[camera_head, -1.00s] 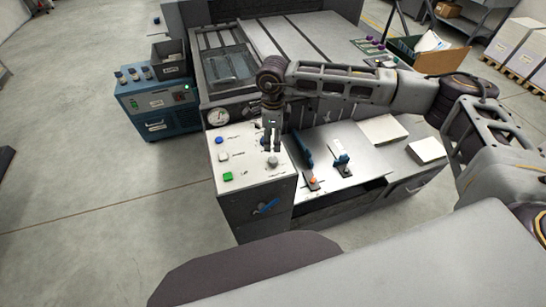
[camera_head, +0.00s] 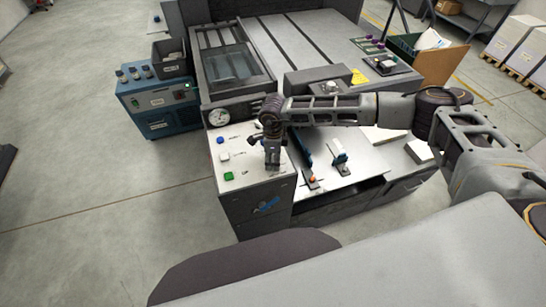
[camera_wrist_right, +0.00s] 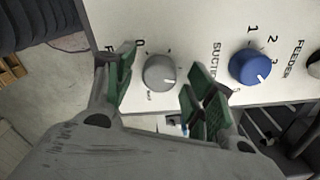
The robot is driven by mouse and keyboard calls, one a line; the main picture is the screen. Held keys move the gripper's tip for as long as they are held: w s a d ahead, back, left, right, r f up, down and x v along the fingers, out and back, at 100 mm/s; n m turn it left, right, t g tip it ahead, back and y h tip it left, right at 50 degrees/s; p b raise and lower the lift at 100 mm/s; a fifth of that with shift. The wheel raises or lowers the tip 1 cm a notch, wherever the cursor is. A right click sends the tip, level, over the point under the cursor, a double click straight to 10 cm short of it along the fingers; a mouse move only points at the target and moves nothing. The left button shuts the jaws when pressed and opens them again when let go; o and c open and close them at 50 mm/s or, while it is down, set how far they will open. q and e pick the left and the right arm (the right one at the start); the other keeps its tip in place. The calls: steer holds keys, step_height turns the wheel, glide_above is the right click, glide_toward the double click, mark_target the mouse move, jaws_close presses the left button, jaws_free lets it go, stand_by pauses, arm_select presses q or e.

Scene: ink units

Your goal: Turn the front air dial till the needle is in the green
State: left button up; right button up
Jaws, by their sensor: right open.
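In the right wrist view, a grey dial (camera_wrist_right: 160,71) with a white pointer mark sits on the pale panel (camera_wrist_right: 205,30). A label beside it begins with F; the rest is hidden behind a finger. My right gripper (camera_wrist_right: 159,78) is open, its green-padded fingers on either side of this dial; I cannot tell whether they touch it. In the head view, my right gripper (camera_head: 272,163) points down over the white-topped console (camera_head: 250,187) and hides the dial. A round white gauge (camera_head: 218,117) stands behind the console; its needle is too small to read. My left gripper is out of view.
A blue dial (camera_wrist_right: 250,65) labelled SUCTION is close to the right finger. Blue, white and green buttons (camera_head: 228,176) line the console's left side. Open floor (camera_head: 90,220) lies to the left.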

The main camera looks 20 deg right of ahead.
steer(key=c, duration=1)
steer(key=shift+f+m+b, duration=0.15)
steer(key=shift+m+b, duration=1.55)
steer(key=shift+m, duration=0.2)
steer(key=o, duration=1)
